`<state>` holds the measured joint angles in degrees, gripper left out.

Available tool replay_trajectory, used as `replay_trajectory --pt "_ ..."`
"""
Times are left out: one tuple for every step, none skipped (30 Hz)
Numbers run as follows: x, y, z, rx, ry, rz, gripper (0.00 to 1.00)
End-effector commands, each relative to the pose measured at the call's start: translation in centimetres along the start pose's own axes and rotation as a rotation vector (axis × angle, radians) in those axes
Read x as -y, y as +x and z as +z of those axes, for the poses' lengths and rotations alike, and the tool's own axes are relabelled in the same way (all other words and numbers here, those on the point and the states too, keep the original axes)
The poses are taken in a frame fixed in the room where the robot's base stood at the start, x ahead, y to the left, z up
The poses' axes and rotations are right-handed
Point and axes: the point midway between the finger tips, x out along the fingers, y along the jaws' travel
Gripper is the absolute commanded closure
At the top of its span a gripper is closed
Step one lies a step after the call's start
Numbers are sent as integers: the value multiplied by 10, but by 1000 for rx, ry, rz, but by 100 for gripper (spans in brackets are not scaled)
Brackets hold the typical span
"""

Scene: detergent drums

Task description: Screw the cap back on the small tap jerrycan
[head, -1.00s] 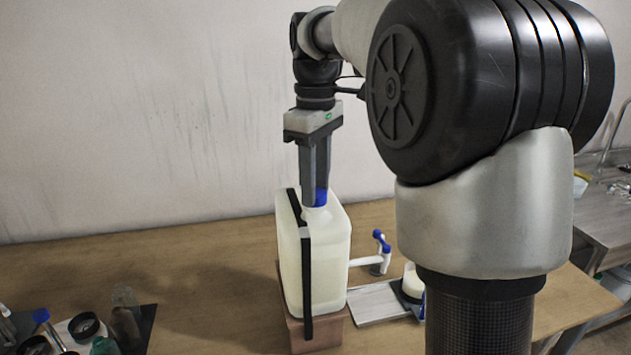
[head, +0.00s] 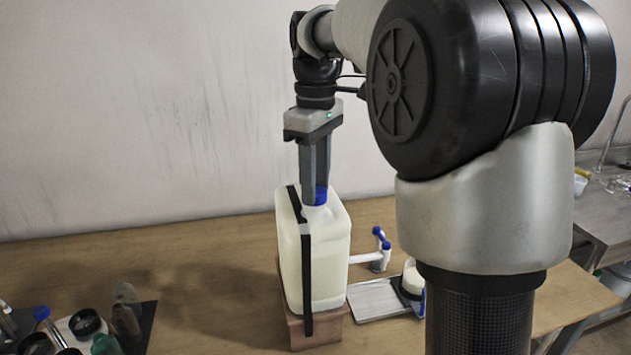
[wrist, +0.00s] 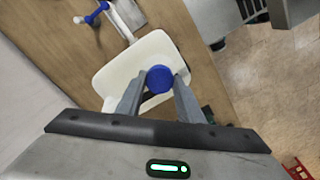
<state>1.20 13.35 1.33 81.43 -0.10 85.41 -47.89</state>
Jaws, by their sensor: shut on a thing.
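The jerrycan (head: 327,255) is a pale, translucent can with a dark strap around it. It stands upright on a reddish-brown block (head: 318,330) on the table. A white tap with a blue handle (head: 381,240) sticks out to its right near the bottom; it also shows in the wrist view (wrist: 97,12). The blue cap (wrist: 160,78) sits at the neck on top of the can. My gripper (head: 314,192) points straight down over the neck and is shut on the cap, one finger on each side. The fingers hide part of the cap in the head view. The neck thread is hidden.
A grey tray (head: 375,301) with a white round container (head: 411,279) lies right of the jerrycan. Bottles and dark round lids (head: 85,322) stand at the table's lower left. The wall is close behind. The table between is clear.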

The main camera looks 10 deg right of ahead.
Motion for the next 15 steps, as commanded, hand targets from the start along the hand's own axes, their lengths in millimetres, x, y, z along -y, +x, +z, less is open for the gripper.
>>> replay_trajectory --pt "0 0 0 0 0 1 90" --pt "0 0 0 0 0 1 90" --pt "0 0 0 0 0 1 90" --pt "0 1 0 0 0 1 90" --pt "0 1 0 0 0 1 90" --pt "0 2 0 0 0 1 90" --pt "0 2 0 0 0 1 90" --pt "0 2 0 0 0 1 90" --pt "0 2 0 0 3 1 90" --pt "0 2 0 0 10 1 90" --pt "0 1 0 0 23 1 90" --pt "0 1 0 0 48 0 90" --pt "0 0 0 0 75 0 90" --pt "0 0 0 0 105 0 90" --pt "0 0 0 0 149 0 90"
